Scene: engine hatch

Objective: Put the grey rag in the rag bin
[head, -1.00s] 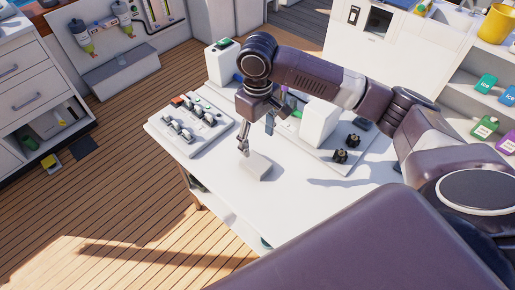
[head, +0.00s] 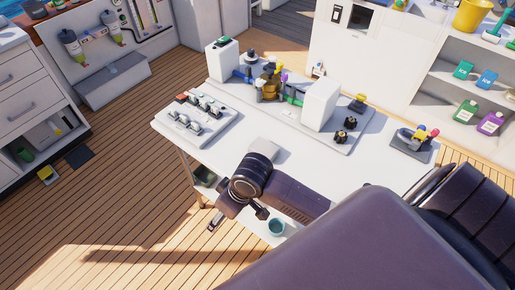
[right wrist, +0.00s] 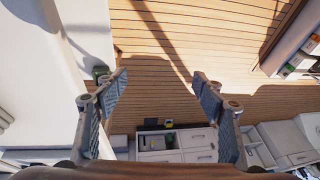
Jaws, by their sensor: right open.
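A pale grey flat piece that looks like the grey rag (head: 264,153) lies on the white table (head: 325,172), in front of the grey plate with the fittings. My right gripper (head: 213,223) hangs past the table's front left edge in the head view, apart from the rag. In the right wrist view the right gripper (right wrist: 157,82) is open, with nothing between its fingers and the wooden deck behind. I cannot tell which container is the rag bin. My left gripper is not in view.
A teal cup-like container (head: 276,227) shows at the table's near edge, beside my arm. A switch panel (head: 194,118) stands at the table's left. Pipe fittings (head: 268,84) and white boxes fill the back. Open deck (head: 110,190) lies to the left.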

